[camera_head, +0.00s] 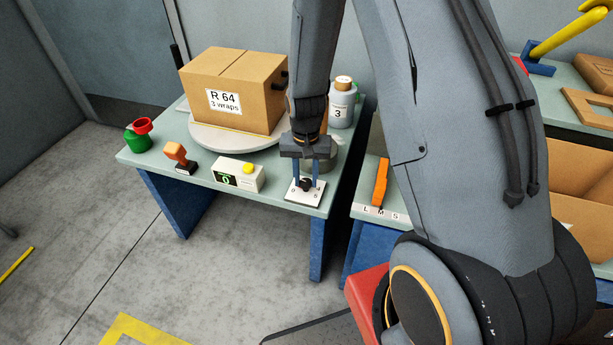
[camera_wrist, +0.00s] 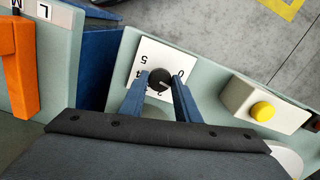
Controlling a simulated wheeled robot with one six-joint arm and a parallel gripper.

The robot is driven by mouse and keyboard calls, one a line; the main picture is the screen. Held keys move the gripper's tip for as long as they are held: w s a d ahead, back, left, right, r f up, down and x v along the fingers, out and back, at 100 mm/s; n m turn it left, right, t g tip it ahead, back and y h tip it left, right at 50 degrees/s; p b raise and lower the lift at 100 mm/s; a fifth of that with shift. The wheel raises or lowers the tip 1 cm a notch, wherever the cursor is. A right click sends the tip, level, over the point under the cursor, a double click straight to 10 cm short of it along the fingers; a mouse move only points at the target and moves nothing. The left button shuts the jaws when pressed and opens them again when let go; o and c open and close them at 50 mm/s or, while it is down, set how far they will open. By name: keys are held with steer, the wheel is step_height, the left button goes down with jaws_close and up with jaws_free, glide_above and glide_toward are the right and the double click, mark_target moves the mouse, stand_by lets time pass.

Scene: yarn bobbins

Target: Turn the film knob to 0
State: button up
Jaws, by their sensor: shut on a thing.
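The film knob (camera_wrist: 160,79) is a black round knob on a white square plate (camera_wrist: 163,50) with printed numbers. In the wrist view a small light mark on the knob lies toward its lower right, between the 2 and the 0; its exact reading is too small to tell. My gripper (camera_wrist: 158,82) has its two blue fingers on either side of the knob and is shut on it. In the head view my gripper (camera_head: 305,184) points down over the plate (camera_head: 305,198) at the table's front right corner. The fingers hide part of the dial.
A white box with a yellow button (camera_head: 248,168) and a green display reading 0 stands left of the plate. A carton (camera_head: 235,90) sits on a round turntable (camera_head: 215,138) behind. A stamp (camera_head: 178,157) is farther left. An orange lever (camera_head: 381,182) stands on the neighbouring table.

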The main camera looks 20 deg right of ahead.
mark_target(306, 182)
steer(key=n+p, duration=0.1)
steer(key=n, duration=0.5)
steer(key=shift+p, duration=0.35)
steer(key=shift+n, duration=0.3)
steer(key=o, duration=1)
steer(key=shift+o, duration=0.2)
steer(key=shift+r, duration=0.15)
step_height(306, 182, up, 6)
steer(key=shift+r+b, duration=0.15)
steer(key=shift+b, duration=0.15)
steer(key=shift+r, duration=0.65)
